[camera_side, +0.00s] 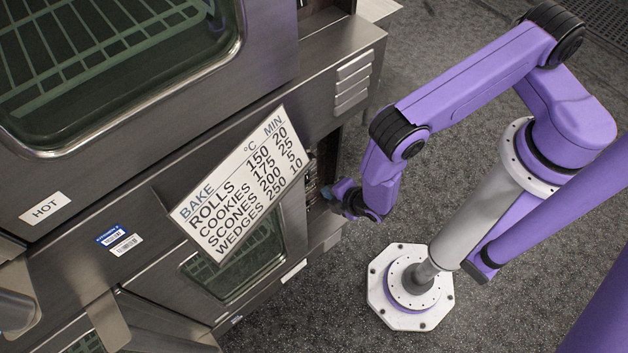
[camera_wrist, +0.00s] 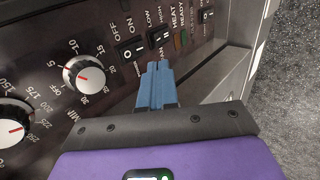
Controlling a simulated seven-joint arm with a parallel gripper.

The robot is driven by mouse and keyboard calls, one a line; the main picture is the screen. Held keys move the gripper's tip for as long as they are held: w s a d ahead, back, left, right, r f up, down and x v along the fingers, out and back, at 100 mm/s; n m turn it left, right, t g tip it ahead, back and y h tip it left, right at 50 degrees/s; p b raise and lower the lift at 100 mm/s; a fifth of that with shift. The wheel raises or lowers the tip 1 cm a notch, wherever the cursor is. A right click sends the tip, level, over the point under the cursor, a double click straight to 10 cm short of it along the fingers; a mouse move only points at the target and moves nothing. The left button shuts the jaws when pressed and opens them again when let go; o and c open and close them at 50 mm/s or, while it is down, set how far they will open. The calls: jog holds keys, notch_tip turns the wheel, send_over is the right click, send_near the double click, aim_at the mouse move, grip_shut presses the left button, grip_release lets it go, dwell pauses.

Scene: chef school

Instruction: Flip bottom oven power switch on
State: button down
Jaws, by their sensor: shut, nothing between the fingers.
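In the wrist view, the control panel (camera_wrist: 100,38) carries a black rocker switch (camera_wrist: 131,50) under the OFF and ON labels. I cannot tell which way the rocker is tipped. My gripper (camera_wrist: 158,64) is shut and empty, its blue fingertips just below and right of this rocker, close below the LOW/HIGH rocker (camera_wrist: 159,38). I cannot tell whether they touch the panel. In the side view, my gripper (camera_side: 337,190) is at the right end of the lower oven (camera_side: 240,262); the switches there are hidden.
Two white knobs, a timer knob (camera_wrist: 84,74) and a temperature knob (camera_wrist: 12,126), sit left of the switches. A tilted bake chart (camera_side: 240,185) juts out near my gripper.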

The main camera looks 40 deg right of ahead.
aim_at(307, 177)
jog(key=w+f, duration=0.3)
jog(key=w, duration=0.3)
jog(key=shift+w, duration=0.35)
jog(key=shift+w+f, duration=0.1)
jog(key=shift+w, duration=0.05)
dwell(0.3)
jog(key=shift+r, duration=0.85)
